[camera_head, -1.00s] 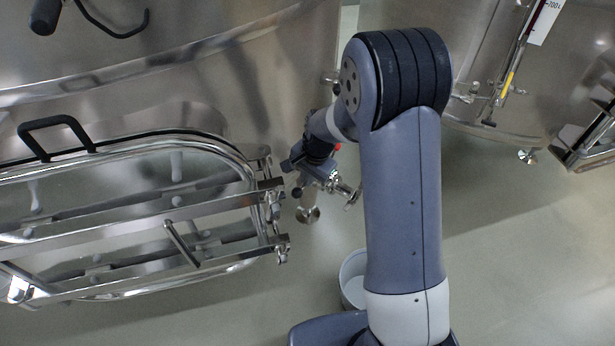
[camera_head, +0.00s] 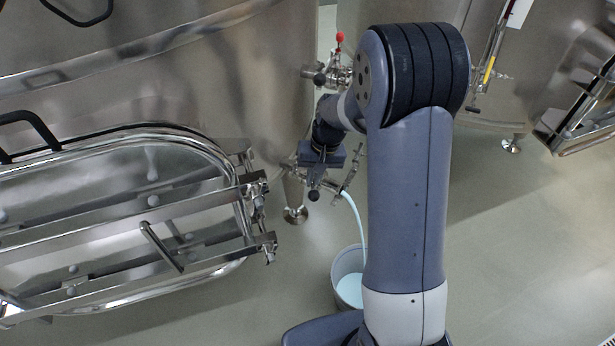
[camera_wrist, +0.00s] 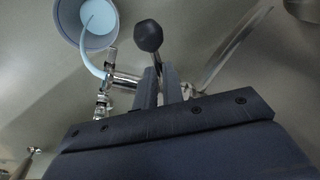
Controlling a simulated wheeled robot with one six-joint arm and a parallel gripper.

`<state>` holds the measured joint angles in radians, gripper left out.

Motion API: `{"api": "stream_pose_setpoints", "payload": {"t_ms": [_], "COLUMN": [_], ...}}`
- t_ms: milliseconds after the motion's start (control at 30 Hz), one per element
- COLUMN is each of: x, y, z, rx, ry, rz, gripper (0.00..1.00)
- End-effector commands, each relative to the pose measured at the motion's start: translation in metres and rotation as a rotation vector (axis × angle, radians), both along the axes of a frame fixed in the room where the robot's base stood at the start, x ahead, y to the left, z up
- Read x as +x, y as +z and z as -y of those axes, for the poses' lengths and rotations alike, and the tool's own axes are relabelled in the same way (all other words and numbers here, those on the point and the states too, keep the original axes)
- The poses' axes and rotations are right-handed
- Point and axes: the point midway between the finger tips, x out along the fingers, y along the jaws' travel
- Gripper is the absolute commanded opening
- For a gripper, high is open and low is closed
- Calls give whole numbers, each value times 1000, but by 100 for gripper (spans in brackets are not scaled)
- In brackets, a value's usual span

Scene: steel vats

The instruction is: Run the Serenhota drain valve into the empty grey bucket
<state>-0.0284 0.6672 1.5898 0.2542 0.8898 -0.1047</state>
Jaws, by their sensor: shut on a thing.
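The drain valve (camera_head: 338,188) sits on a steel pipe low on the left vat; it also shows in the wrist view (camera_wrist: 124,80). My gripper (camera_head: 316,182) is at this valve. In the wrist view my gripper (camera_wrist: 161,84) is shut on the valve handle (camera_wrist: 148,36), whose black knob sticks out past the fingers. A pale blue stream (camera_head: 357,217) runs from the outlet into the grey bucket (camera_head: 338,268) on the floor. The bucket (camera_wrist: 67,27) holds pale blue liquid. My arm hides part of its right side in the head view. No vat name is readable.
The large steel vat (camera_head: 225,85) fills the left, with a framed oval hatch (camera_head: 130,225) jutting out. Another valve with a red knob (camera_head: 340,38) is higher up. A second vat (camera_head: 500,65) stands behind right. The floor at right is clear.

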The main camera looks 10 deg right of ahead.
Motion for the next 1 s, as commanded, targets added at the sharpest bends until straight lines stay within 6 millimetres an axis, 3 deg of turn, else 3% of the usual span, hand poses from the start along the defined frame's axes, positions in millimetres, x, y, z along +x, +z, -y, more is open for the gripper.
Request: {"api": "stream_pose_setpoints", "payload": {"t_ms": [300, 767, 800, 1000], "x": [1, 1, 1, 1], "y": [0, 0, 0, 0], "z": [9, 10, 10, 9], "rx": [-1, -1, -1, -1], "ry": [96, 106, 106, 106], "rz": [0, 1, 1, 1], "gripper": [0, 0, 12, 28]}}
